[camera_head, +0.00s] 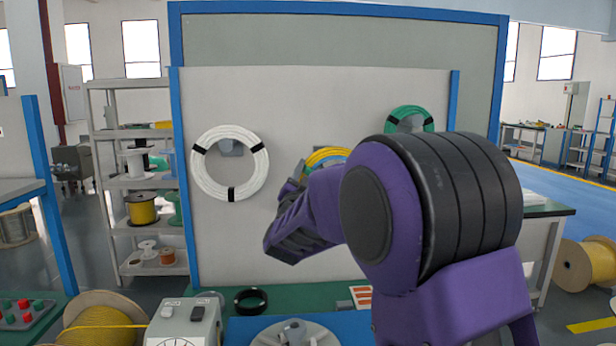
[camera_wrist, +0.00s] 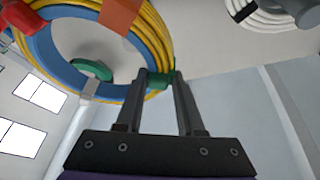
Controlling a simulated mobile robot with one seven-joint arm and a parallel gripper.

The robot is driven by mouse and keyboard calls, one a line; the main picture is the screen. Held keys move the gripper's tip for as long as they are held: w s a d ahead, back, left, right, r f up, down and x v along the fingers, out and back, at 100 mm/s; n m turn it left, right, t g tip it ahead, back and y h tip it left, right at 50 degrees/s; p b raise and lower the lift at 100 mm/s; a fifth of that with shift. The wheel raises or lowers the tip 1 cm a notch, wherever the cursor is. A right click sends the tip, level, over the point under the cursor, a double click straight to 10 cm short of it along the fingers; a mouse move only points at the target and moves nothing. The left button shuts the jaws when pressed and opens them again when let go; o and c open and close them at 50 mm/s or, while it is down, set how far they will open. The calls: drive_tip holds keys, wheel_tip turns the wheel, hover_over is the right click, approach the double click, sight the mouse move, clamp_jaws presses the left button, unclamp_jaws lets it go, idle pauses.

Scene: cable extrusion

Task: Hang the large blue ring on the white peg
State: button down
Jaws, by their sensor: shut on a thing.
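My gripper (camera_wrist: 159,78) is shut on the rim of a large ring (camera_wrist: 68,76) at a green band. The ring has a blue inner face and yellow cable wound outside, with orange and red bands. In the head view my arm covers most of it, and only its yellow upper part (camera_head: 327,155) shows in front of the pale panel. My gripper is mostly hidden there.
A white coil (camera_head: 256,163) hangs on a grey peg (camera_head: 230,147) at the panel's left. A green coil (camera_head: 408,113) hangs at the right, partly behind my arm. A black coil (camera_head: 250,300) and a grey box (camera_head: 184,322) are below. The panel (camera_head: 300,95) is bare above the ring.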

drive_tip(key=shift+w+r+p, duration=0.1)
drive_tip(key=shift+w+p, duration=0.5)
drive_tip(key=shift+w, duration=1.15)
drive_tip(key=w+f+p, duration=0.1)
drive_tip(key=w+p, duration=0.4)
drive_tip(key=w, duration=0.4)
drive_tip(key=shift+w, duration=0.3)
drive_tip(key=shift+f, duration=0.15)
